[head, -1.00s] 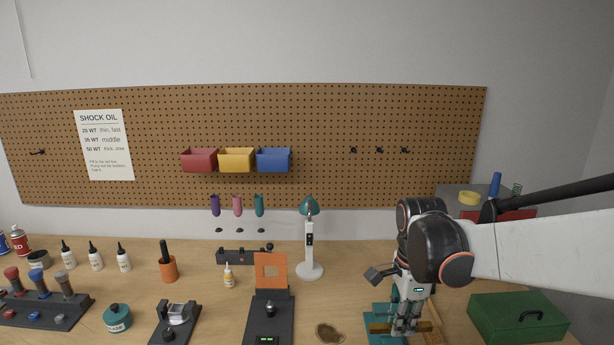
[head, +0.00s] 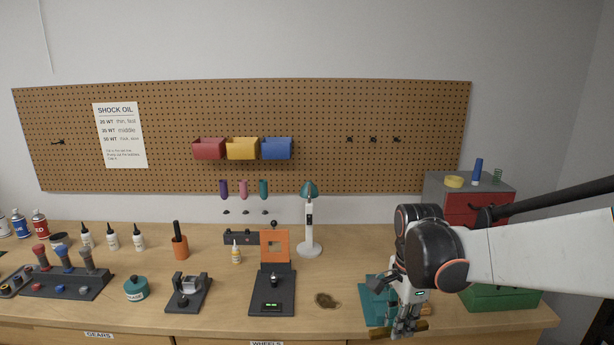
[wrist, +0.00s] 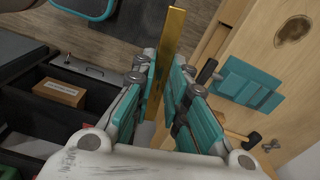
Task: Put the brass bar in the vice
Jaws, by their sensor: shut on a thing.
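The brass bar (wrist: 173,40) is long and golden, and my gripper (wrist: 166,68) is shut on it, with the bar standing out well beyond the fingers. In the head view my gripper (head: 404,328) is at the front edge of the bench, and the bar (head: 380,333) shows at its left, lying roughly level.
A green toolbox (head: 500,298) stands right of my gripper. A dark patch (head: 327,300) lies left of the vice, and a black stand with an orange plate (head: 272,290) is further left. The wrist view shows an open dark drawer with a small brown box (wrist: 60,92) at left.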

